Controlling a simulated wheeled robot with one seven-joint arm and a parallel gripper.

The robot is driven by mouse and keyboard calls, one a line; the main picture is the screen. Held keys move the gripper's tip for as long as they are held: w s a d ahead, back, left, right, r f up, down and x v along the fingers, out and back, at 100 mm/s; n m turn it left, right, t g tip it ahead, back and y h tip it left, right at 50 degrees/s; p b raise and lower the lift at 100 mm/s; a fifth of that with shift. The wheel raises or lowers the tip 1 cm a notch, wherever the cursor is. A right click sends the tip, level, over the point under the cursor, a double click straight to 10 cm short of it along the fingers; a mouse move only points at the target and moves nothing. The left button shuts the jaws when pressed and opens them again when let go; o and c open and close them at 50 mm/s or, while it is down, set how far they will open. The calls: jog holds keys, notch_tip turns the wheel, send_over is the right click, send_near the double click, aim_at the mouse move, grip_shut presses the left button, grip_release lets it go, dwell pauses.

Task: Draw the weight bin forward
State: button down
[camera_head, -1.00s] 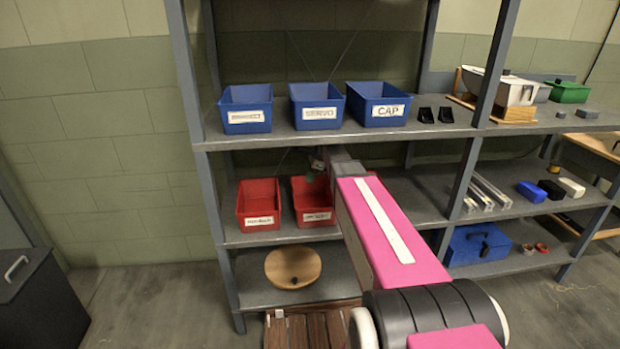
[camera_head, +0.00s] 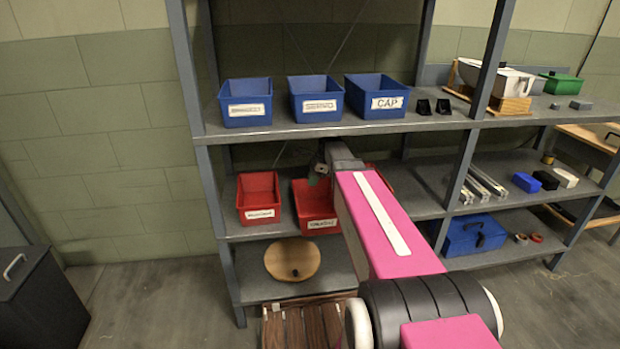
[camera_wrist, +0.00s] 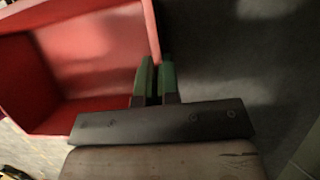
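Several red bins stand on the middle shelf; their labels are too blurred to read. The middle red bin (camera_head: 314,200) stands further forward than the left red bin (camera_head: 259,198), its front at the shelf's front edge. My gripper (camera_wrist: 156,75) is at the middle bin's right side. In the wrist view its two green fingers are close together with the red bin's wall (camera_wrist: 152,30) running in between them, so it looks shut on that wall. I cannot read which bin is the weight bin.
Another red bin (camera_head: 382,176) is mostly hidden behind my arm. Blue bins, one marked CAP (camera_head: 377,98), stand on the shelf above. A round wooden piece (camera_head: 293,259) lies on the shelf below. A grey upright post (camera_head: 464,150) stands right of my arm.

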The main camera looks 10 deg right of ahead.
jog(key=shift+s, duration=0.4)
jog(key=c, duration=1.3)
grip_release()
jog(key=shift+o, duration=0.2)
jog(key=shift+r, duration=0.1)
jog(key=shift+d+r, duration=0.15)
jog(key=shift+r, duration=0.05)
jog(key=v, duration=0.2)
jog(key=d+v, duration=0.1)
jog(key=v, duration=0.2)
jog(key=shift+w+f, duration=0.15)
jog(key=shift+f, duration=0.05)
jog(key=d, duration=0.6)
jog(key=w+d, duration=0.1)
jog(key=d, duration=0.3)
jog(key=shift+f, duration=0.1)
jog(key=shift+d, duration=0.3)
